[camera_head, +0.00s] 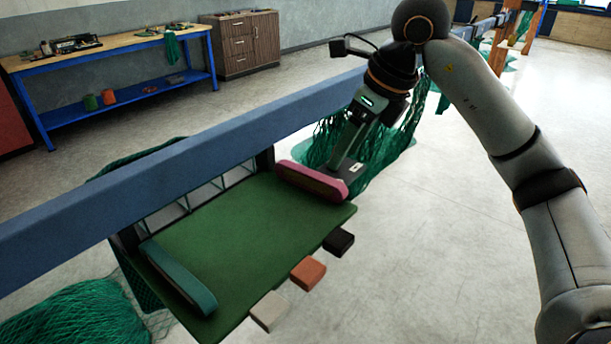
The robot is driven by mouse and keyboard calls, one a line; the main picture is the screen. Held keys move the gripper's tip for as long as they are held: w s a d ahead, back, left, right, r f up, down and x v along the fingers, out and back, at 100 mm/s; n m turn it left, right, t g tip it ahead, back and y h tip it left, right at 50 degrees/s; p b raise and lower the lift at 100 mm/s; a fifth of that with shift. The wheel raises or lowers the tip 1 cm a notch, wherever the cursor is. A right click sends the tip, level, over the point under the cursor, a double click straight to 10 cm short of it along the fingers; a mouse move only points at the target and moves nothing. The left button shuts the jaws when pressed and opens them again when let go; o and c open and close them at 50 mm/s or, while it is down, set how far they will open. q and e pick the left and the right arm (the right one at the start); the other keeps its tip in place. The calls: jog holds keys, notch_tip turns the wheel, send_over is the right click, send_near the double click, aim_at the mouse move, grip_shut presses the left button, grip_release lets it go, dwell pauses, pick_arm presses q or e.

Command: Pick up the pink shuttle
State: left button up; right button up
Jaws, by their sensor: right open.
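The pink shuttle (312,181) is a long, rounded bar lying at the far right corner of a green board (240,235). My right gripper (343,168) reaches down to it from above, with its fingers at the shuttle's right part. The jaws are open, and the fingers partly hide that end of the shuttle. I cannot tell whether they touch it. My left gripper is not in view.
A teal shuttle (178,278) lies on the board's left side. Black (339,241), orange (308,273) and beige (269,311) blocks line the board's front edge. A blue beam (200,155) runs behind the board. Green netting (385,150) hangs beyond my gripper.

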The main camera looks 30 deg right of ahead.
aim_at(334, 182)
jog(key=x, duration=0.3)
jog(key=shift+f, duration=0.35)
jog(key=x, duration=0.3)
jog(key=d+x, duration=0.1)
jog(key=shift+a+f, duration=0.1)
jog(key=shift+f, duration=0.35)
jog(key=shift+w+a+f, duration=0.1)
jog(key=shift+w+f, duration=0.05)
jog(key=shift+f, duration=0.25)
grip_shut()
